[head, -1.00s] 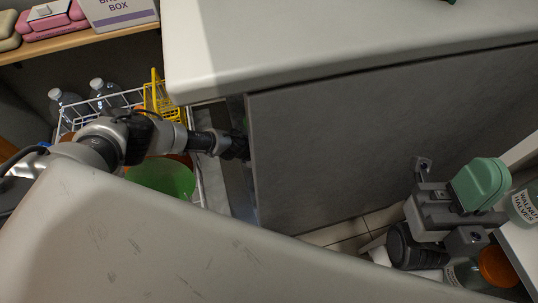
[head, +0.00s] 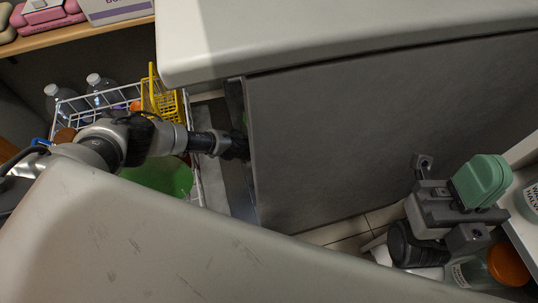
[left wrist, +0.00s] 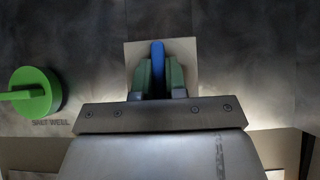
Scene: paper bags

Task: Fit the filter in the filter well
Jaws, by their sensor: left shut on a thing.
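In the left wrist view, my left gripper (left wrist: 159,82) is shut on a blue upright piece (left wrist: 158,62), which I take to be the filter. It is held between the green finger pads. Behind it is a pale square (left wrist: 187,48) in the dark floor, likely the filter well. The blue piece overlaps the square; I cannot tell whether it is inside or above it. In the head view, the left arm reaches past the edge of a grey panel, which hides the fingertips. My right gripper (head: 482,182), with green fingers, is at the right, away from the filter.
A round green cap (left wrist: 35,93) sits left of the pale square, above the words "SALT WELL". The grey panel (head: 370,140) stands right of the left arm. A white wire rack (head: 120,97) with a yellow basket (head: 160,98) is behind the arm. Jars (head: 500,265) stand at lower right.

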